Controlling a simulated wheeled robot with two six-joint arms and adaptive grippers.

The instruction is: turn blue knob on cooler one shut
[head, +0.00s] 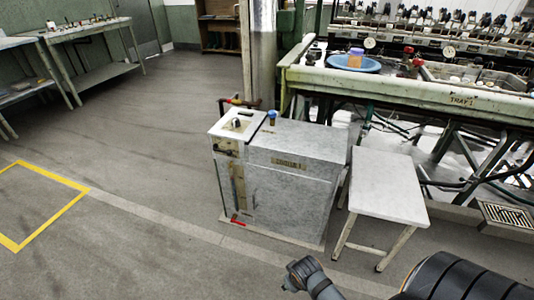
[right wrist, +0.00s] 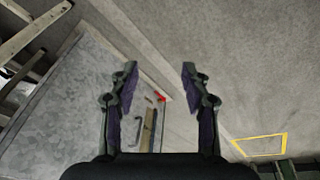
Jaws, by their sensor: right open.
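Cooler one (head: 285,185) is a grey metal box with a "COOLER 1" label, standing in the middle of the head view. The blue knob (head: 272,115) stands upright on its top, near the back edge. My right gripper (right wrist: 160,75) is open and empty in the right wrist view, with the cooler's grey side (right wrist: 85,95) to its left and floor beyond. The blue knob does not show in the right wrist view. In the head view, parts of my arm show at the bottom, in front of the cooler. My left gripper is not in view.
A small grey table (head: 388,185) stands close to the cooler's right. A long bench (head: 430,90) with a blue basin (head: 354,63) and machinery runs behind. Open floor lies left, with a yellow outline (head: 50,225).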

